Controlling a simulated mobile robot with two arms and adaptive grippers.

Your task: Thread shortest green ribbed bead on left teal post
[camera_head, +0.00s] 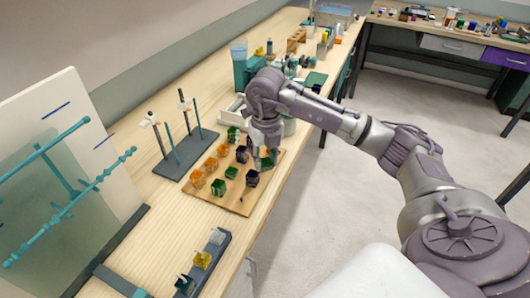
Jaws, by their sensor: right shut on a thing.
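My right gripper (266,155) reaches in from the right and points down over the far right part of a wooden board (236,203). It is shut on a greenish bead (264,162), mostly hidden by the fingers, so its ribs and length are unclear. Green beads (218,187), orange beads (210,164) and dark purple beads (252,178) stand on the board. A dark base (188,158) left of the board carries upright posts. The left teal post (171,133) stands bare, apart from the gripper. My left gripper is not in view.
Thin grey stands with white tops (150,119) rise beside the teal posts. A pale panel with teal rods (85,185) stands at the left. A dark rack with colored blocks (203,262) lies in front.

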